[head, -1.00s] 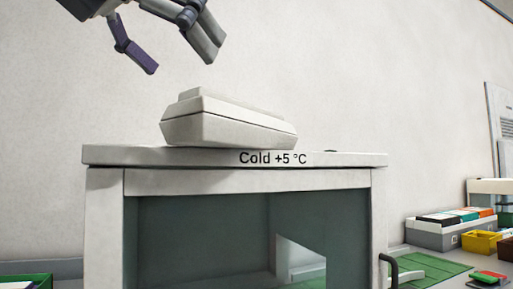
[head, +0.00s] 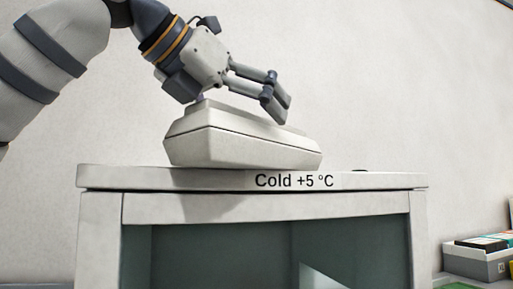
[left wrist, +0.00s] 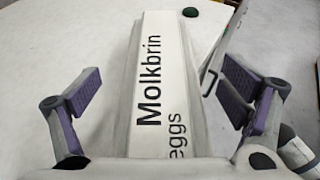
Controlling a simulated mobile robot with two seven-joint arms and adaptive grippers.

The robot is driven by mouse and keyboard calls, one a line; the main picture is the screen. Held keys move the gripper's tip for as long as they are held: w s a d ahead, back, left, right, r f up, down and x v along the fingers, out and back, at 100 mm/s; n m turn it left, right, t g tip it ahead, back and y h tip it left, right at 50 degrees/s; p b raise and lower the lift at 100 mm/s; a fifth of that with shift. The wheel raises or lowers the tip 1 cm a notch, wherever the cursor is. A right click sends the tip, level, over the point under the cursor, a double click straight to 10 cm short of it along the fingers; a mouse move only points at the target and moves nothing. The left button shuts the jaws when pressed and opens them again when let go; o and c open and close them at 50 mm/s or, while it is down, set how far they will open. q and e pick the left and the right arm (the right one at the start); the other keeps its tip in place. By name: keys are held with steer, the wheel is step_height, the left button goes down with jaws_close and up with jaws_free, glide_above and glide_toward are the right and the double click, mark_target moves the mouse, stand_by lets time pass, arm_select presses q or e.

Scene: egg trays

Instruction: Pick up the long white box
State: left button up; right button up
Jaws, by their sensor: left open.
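The long white box (head: 240,140) lies on top of the cold cabinet (head: 140,178) in the head view. In the left wrist view the box (left wrist: 165,75) carries the lettering "Molkbrin eggs" and runs lengthwise between the fingers. The other finger is mostly hidden behind the gripper and box in the head view. The left gripper (left wrist: 162,88) shows a finger on each side of the box in the wrist view, with a gap at the left finger. My right gripper is not in view.
The cabinet's front is marked "Cold +5 °C". A small dark round thing (head: 357,171) sits at the right on its top. A grey container (head: 478,260) with coloured items stands lower right. The cabinet top right of the box is mostly clear.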

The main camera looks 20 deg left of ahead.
arm_select(q)
jaws_close()
stand_by(0.3)
steer(key=shift+s+r, duration=0.1)
